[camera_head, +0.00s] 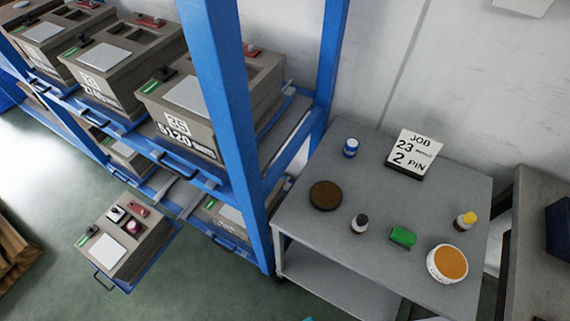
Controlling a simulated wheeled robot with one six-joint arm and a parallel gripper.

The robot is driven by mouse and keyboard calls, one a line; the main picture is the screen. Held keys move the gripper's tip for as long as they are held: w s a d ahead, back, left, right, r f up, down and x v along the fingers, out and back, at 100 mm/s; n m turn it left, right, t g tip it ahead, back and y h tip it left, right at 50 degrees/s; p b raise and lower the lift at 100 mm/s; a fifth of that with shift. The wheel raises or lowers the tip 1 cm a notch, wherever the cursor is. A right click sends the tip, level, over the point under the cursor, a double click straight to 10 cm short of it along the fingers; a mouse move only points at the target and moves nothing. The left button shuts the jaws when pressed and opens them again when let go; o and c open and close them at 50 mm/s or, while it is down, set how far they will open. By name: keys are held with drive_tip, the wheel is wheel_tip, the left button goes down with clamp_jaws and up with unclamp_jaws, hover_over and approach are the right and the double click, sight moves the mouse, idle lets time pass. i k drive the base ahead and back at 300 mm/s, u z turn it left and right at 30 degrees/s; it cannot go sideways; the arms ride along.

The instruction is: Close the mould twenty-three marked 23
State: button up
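A mould (133,236) sits on a pulled-out blue drawer with a handle at the lower left. Its top shows a white plate, a green piece, and small red and black-and-white parts; no number on it can be read, so I cannot tell whether it is mould 23. A white job card (414,152) on the grey table reads "JOB 23", with "2 PIN" below. My gripper is not in view.
A blue rack (222,80) holds several moulds on its upper level, with more below. A grey table (310,228) carries a brown disc (326,195), small bottles, a green block (403,237) and an orange-filled tub (448,263). Green floor (60,170) is clear left of the drawer.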

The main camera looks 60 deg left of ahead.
sight(124, 255)
drive_tip(key=u, duration=3.85)
drive_tip(key=k, duration=0.6)
drive_tip(key=z, duration=0.35)
drive_tip(key=i, duration=1.25)
drive_tip(key=u, duration=0.55)
